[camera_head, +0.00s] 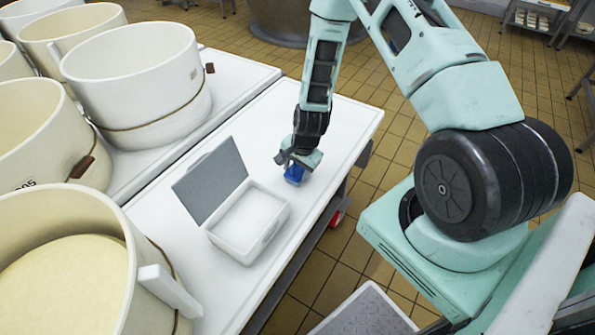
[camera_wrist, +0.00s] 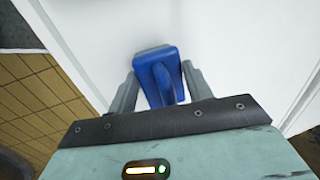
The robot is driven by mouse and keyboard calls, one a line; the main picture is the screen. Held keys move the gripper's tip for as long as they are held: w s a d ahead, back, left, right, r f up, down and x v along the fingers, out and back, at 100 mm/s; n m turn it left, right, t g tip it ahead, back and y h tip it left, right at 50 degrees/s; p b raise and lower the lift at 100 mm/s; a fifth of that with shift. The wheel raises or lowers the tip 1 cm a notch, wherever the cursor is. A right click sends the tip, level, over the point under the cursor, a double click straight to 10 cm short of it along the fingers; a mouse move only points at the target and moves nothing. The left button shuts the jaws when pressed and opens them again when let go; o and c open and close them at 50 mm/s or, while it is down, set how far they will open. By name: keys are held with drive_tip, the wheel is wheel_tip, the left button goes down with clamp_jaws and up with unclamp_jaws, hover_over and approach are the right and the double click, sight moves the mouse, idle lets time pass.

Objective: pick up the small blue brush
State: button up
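The small blue brush (camera_head: 293,175) is at the right part of the white table, below my gripper (camera_head: 297,160). In the wrist view the blue brush (camera_wrist: 160,75) lies between the two grey fingers of my gripper (camera_wrist: 160,82), with its raised handle towards me. One finger is close along each side of the brush. I cannot tell whether they press on it or stand just clear. The brush appears at table height; its contact with the table is hidden.
A white box (camera_head: 249,225) with its grey lid (camera_head: 210,182) open stands left of the brush. Several large cream tubs (camera_head: 139,78) stand on the left. The white table's (camera_head: 345,120) right edge is near the brush, with tiled floor (camera_head: 405,95) beyond.

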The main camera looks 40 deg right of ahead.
wheel_tip(320, 180, up, 10)
drive_tip(key=shift+r+p, duration=0.1)
drive_tip(key=shift+p, duration=0.35)
idle(0.4)
drive_tip(key=shift+o, duration=0.6)
